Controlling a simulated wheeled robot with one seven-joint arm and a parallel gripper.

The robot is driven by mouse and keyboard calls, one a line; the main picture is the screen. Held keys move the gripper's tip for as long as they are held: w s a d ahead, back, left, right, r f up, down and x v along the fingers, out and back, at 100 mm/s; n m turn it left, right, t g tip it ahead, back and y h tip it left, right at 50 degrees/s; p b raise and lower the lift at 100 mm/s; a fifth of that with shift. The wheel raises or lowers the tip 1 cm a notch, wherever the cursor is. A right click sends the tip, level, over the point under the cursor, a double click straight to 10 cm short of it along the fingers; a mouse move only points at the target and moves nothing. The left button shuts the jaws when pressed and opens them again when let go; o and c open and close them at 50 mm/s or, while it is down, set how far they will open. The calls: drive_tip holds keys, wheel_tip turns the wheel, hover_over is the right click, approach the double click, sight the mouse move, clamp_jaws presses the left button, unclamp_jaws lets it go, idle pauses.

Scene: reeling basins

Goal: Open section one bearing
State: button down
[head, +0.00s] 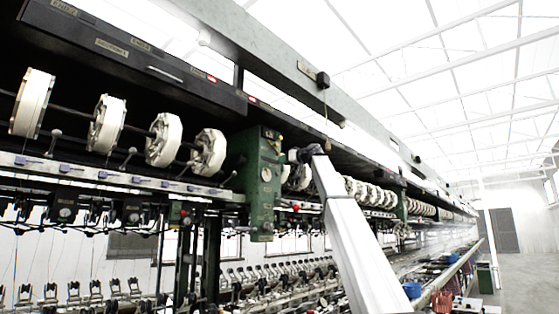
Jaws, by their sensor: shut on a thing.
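A green bearing housing (258,183) with a round pale dial stands upright in the middle of the reeling machine, between two runs of white reels. My white arm rises from the lower right. Its dark end, my gripper (297,155), is at the right side of the green housing, near its upper half. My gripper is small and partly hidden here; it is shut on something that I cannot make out. I cannot tell whether it touches the housing itself. I see no labels naming section one on the housing.
White reels (164,140) sit on a shaft left of the housing, above a long rail (110,176). A dark overhead panel (150,55) runs above them. Rows of small fittings (270,275) lie below. A clear grey floor (530,270) is at the right.

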drive_tip(key=shift+w+d, duration=0.15)
drive_tip(key=c, duration=0.9)
unclamp_jaws()
drive_tip(key=shift+o, duration=0.2)
drive_tip(key=v, duration=1)
drive_tip(key=shift+s+d, duration=0.25)
drive_tip(key=shift+s, duration=0.05)
